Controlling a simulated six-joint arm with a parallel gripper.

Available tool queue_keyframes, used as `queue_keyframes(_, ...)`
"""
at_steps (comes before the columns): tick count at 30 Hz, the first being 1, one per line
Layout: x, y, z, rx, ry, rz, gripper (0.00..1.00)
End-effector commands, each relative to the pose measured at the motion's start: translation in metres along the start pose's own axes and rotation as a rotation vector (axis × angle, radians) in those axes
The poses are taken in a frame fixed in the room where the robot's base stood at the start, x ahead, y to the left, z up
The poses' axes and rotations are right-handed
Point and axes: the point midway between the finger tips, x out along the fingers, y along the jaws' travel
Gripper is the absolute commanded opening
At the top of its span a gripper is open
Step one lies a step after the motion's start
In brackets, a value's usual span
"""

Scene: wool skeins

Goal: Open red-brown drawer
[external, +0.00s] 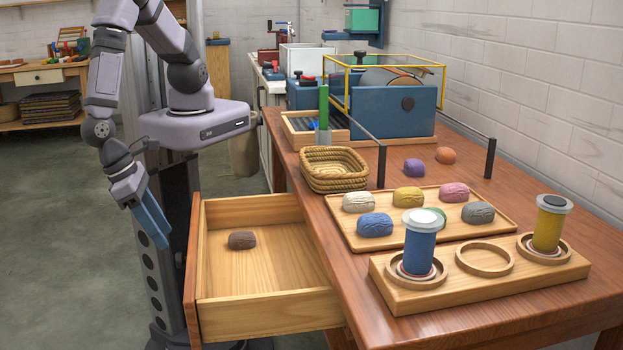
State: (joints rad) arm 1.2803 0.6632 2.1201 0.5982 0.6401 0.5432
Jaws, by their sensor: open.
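The red-brown drawer (193,272) stands pulled out from the front of the wooden table, and its pale wooden inside shows. A brown wool skein (242,240) lies on the drawer floor toward the back left. My gripper (152,225) hangs to the left of the drawer front, with its blue fingers pointing down. It is open, and no object shows in it. It appears apart from the drawer front.
On the table (455,150) are a wicker basket (333,183), a tray (357,239) with several coloured skeins, and a wooden holder (420,299) with blue and yellow spools. A blue box (393,110) with a yellow frame stands behind. Open floor lies at left.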

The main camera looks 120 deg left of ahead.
Motion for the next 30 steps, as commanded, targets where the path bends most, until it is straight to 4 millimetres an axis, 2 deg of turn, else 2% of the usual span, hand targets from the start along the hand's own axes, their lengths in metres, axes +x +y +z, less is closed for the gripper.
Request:
queue_keyframes(15,0.060,0.000,0.000,0.000,-0.001,0.002,0.47)
queue_keyframes(21,0.068,0.000,0.000,0.000,0.000,0.000,0.47)
queue_keyframes(28,0.069,0.000,0.000,-0.001,0.000,0.000,0.47)
queue_keyframes(29,0.068,0.000,0.000,-0.001,0.000,0.000,0.45)
queue_keyframes(30,0.068,0.000,0.000,-0.001,0.000,0.000,0.35)
